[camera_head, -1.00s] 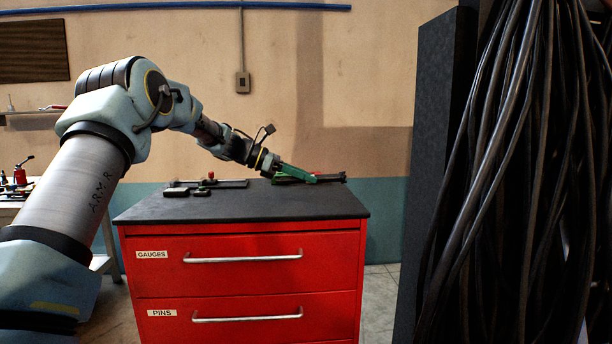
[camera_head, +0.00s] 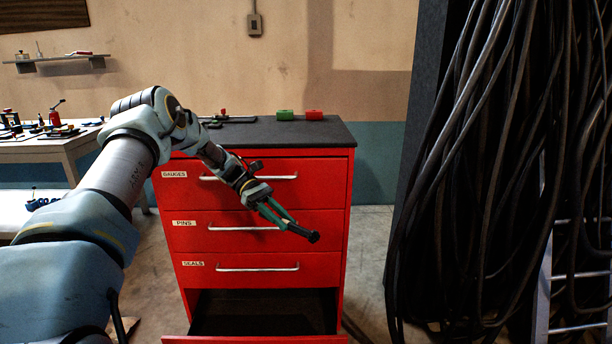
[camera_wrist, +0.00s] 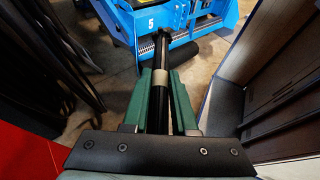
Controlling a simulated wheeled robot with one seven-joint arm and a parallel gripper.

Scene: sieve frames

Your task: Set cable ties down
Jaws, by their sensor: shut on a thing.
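My gripper (camera_head: 284,219) has green fingers and is shut on a black bundle of cable ties (camera_head: 306,235). In the head view it is held in front of the red cabinet, at about the height of the PINS drawer, pointing down to the right. In the wrist view the bundle (camera_wrist: 174,45) is long and dark with a tan band, and lies between the two fingers. The fingers hide part of it.
The red cabinet's bottom drawer (camera_head: 255,339) is open and its visible inside looks empty. Black cables (camera_head: 480,150) hang at right. The wrist view shows a blue object (camera_wrist: 115,22) marked 5.

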